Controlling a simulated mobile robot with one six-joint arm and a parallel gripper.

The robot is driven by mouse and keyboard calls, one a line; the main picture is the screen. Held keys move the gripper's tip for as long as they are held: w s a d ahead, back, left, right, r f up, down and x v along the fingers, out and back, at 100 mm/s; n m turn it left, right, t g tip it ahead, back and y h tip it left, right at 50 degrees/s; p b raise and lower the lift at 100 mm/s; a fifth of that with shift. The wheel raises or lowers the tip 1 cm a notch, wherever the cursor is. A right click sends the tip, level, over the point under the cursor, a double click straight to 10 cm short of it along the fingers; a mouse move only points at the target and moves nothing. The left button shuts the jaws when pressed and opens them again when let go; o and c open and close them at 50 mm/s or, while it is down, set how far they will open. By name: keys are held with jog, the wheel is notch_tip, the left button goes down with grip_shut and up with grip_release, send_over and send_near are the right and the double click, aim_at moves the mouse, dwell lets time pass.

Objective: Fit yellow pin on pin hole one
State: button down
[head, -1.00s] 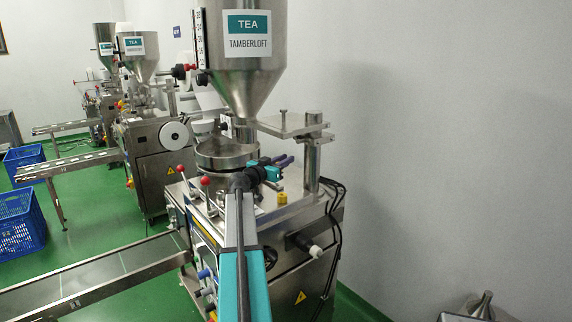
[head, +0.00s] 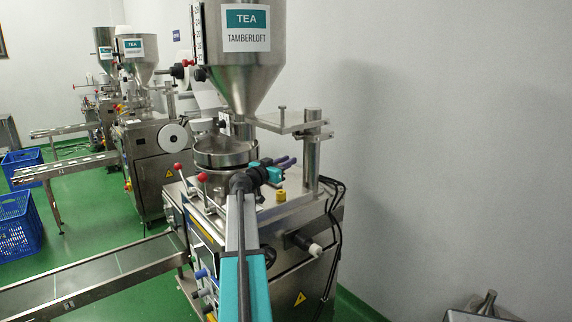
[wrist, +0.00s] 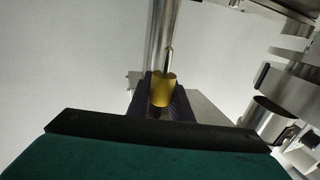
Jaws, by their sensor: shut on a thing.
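In the wrist view a yellow pin (wrist: 163,89), a short yellow cylinder with a thin metal rod at its far end, sits between the dark fingers of my gripper (wrist: 160,100). The jaws are shut on it. In the head view my gripper (head: 286,163) is over the right part of the machine top, in front of the steel post; the held pin cannot be made out there. A separate small yellow piece (head: 281,195) stands on the machine top below the gripper. Pin hole one cannot be told apart in either view.
The tea hopper (head: 240,80) and a round steel bowl (head: 225,150) stand left of the gripper. A steel post (head: 312,160) carries a flat plate (head: 290,122) above and behind it. Red-knobbed levers (head: 203,177) are at the left. Open air lies right of the machine.

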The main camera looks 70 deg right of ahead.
jog(key=shift+f+b, duration=1.9)
jog(key=shift+b, duration=0.15)
jog(key=shift+b, duration=2.35)
dwell(1.2)
jog(key=shift+f+b, duration=0.75)
jog(key=shift+b, duration=0.25)
dwell(0.4)
jog(key=shift+r+b, duration=0.4)
jog(key=shift+b, duration=0.05)
dwell(0.5)
